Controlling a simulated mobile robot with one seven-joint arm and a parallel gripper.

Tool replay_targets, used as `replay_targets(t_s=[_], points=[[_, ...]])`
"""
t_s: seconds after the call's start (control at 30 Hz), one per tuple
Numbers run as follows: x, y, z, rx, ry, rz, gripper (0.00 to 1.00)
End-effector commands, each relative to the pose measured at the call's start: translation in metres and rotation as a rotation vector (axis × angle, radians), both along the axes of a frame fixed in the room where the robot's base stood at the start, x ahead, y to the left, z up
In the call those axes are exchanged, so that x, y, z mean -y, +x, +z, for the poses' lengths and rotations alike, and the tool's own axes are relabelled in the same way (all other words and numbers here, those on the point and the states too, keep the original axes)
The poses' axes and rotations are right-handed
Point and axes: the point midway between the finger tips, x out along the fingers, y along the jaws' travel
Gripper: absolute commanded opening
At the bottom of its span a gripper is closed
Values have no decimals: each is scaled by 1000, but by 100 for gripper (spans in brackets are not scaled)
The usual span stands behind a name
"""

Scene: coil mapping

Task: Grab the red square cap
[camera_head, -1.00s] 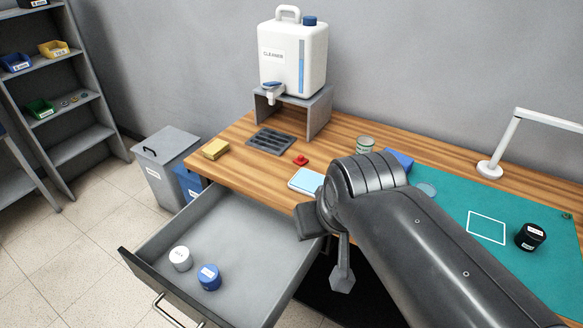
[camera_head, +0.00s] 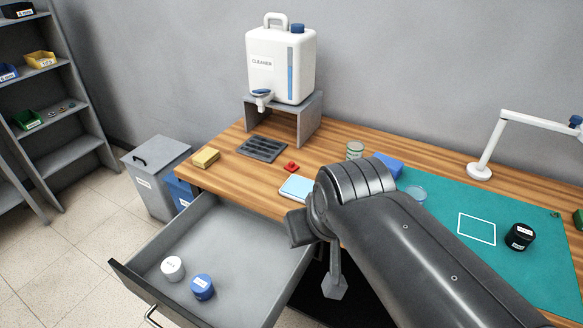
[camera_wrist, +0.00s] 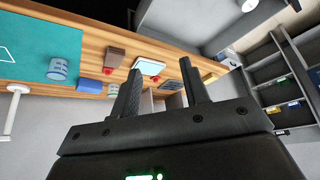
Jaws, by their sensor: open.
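A small red piece (camera_head: 291,167) lies on the wooden desk behind a light blue pad (camera_head: 296,188) in the head view. It also shows in the wrist view (camera_wrist: 155,78), beside the pad. A second red piece (camera_wrist: 107,71) shows there at the end of a brown block (camera_wrist: 115,56); my arm seems to hide it in the head view. I cannot tell which is the square cap. My gripper (camera_wrist: 160,66) is open and empty, its fingers apart from everything. In the head view its fingers are hidden.
A cleaner jug (camera_head: 280,65) stands on a grey stand. An open drawer (camera_head: 225,250) holds a white and a blue jar.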

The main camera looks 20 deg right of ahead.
Motion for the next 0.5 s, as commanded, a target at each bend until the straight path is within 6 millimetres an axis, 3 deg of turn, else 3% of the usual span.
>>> replay_targets(t_s=[0.27,0.37,0.5], points=[[0,9,5,-7,-5,10,42],[2,28,13,-21,-14,31,42],[6,69,27,-49,-33,77,42]])
